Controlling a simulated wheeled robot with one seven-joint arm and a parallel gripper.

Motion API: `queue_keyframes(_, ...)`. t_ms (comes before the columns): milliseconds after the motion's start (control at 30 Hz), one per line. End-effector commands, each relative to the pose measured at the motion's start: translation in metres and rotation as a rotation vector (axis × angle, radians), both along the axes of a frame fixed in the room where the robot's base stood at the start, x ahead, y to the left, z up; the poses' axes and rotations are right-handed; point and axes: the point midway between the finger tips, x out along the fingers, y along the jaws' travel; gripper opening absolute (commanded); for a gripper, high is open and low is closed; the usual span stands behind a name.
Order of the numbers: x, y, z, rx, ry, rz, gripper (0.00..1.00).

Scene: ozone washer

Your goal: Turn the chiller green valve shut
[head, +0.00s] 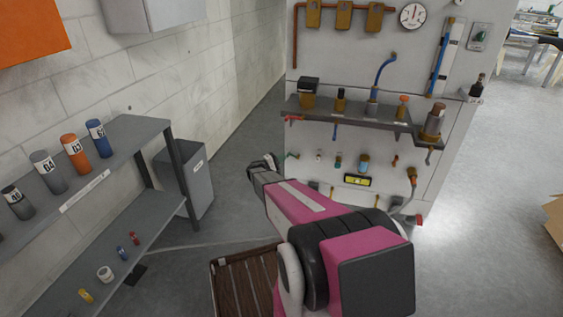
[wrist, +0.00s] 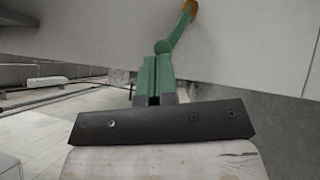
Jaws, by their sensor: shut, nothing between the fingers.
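The green valve (wrist: 178,30) shows in the wrist view as a green lever with a rounded joint, running up to an orange-brass fitting on a pale panel. In the head view, a small green lever (head: 291,155) shows at the left side of the white machine, just right of my gripper (head: 270,161). My gripper is shut, with nothing held. In the wrist view, my gripper (wrist: 155,92) points toward the lever's lower end.
The white machine (head: 308,80) carries a grey shelf (head: 345,116) with bottles, and several small valves and a yellow display (head: 360,181) below it. A grey rack (head: 95,180) with numbered canisters stands left. A grey bin (head: 187,180) stands behind.

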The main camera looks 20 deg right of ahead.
Motion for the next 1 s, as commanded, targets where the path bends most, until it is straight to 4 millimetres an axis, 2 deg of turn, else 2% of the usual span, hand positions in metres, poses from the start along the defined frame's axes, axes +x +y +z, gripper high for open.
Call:
queue_keyframes(100,-0.003,-0.002,0.012,0.095,-0.065,-0.002,0.00)
queue_keyframes(500,-0.013,-0.016,0.039,0.410,-0.278,-0.001,0.00)
queue_keyframes(1000,-0.027,-0.038,0.058,0.760,-0.515,-0.001,0.00)
